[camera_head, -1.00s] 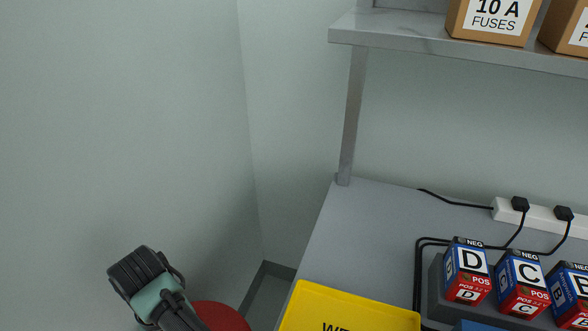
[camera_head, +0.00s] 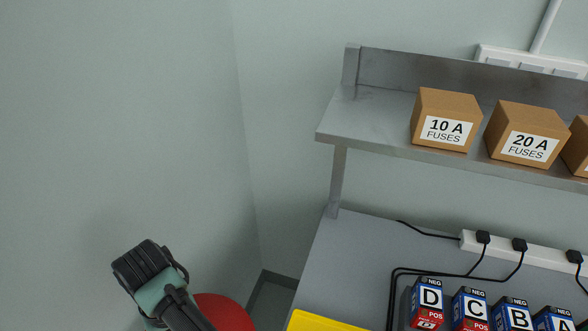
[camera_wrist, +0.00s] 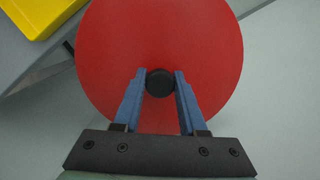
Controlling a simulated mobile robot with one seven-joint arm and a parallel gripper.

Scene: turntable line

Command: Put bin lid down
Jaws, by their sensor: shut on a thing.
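The bin lid is a round red disc with a black knob (camera_wrist: 196,45) and fills the middle of the wrist view. My gripper (camera_wrist: 160,84) has its two blue fingers shut on the black knob, one on each side. In the head view a red edge of the lid (camera_head: 226,311) shows at the bottom, partly hidden behind my arm. The fingers are not visible in the head view. Whether the lid touches anything beneath it cannot be told; the bin itself is hidden.
A grey bench (camera_head: 350,255) stands right of the lid, with a yellow bin (camera_head: 318,323) at its front corner. Lettered batteries (camera_head: 470,308) and a power strip (camera_head: 510,250) are on it. Fuse boxes (camera_head: 445,105) sit on the shelf (camera_head: 365,125) above. Walls close in left and behind.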

